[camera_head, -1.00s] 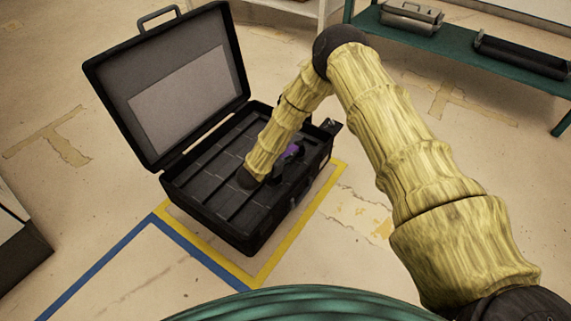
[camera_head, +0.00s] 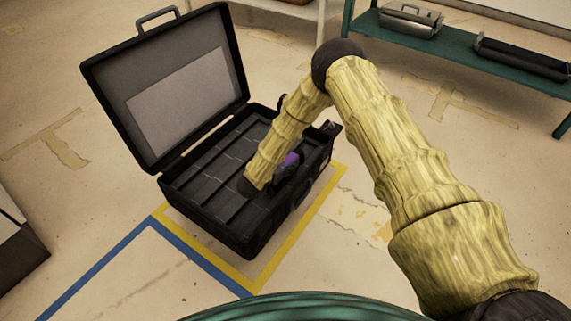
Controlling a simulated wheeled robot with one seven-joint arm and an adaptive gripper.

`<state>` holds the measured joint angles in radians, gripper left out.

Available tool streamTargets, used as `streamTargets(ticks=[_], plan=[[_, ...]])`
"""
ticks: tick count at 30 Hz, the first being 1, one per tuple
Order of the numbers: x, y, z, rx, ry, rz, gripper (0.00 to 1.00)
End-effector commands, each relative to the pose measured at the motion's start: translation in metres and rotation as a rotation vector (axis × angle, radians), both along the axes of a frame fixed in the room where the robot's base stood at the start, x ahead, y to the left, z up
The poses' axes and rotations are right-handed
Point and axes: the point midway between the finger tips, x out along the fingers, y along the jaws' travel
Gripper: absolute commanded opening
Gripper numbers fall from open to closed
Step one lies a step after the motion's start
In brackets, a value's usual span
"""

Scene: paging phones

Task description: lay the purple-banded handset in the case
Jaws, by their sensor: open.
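The black case (camera_head: 222,238) stands open on the floor, its lid (camera_head: 103,112) tilted back at the left. Its tray has several long compartments. A handset with a purple band (camera_head: 291,160) shows at the right part of the case, just right of my forearm. Its dark body is hard to tell from the black case and my gripper. My gripper (camera_head: 281,180) is open, low at the right side of the case and close beside the handset. My forearm and the dark surroundings hide much of its fingers, so I cannot tell whether they touch the handset.
Yellow and blue tape (camera_head: 196,265) marks the floor around the case. A green bench (camera_head: 458,45) with a silver device (camera_head: 410,19) and a black device (camera_head: 520,57) stands at the back right. A dark box edge (camera_head: 20,250) is at the left. Floor between is clear.

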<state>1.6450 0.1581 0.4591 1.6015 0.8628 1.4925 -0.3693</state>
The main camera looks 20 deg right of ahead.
Motion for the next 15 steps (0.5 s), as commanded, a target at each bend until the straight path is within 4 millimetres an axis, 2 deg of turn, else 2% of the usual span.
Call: streamTargets(ticks=[7, 15], plan=[[-0.005, 0.008, 0.008, 0.001, 0.001, 0.002, 0.53], [-0.031, 0.041, 0.028, 0.0, 0.001, 0.004, 0.53]])
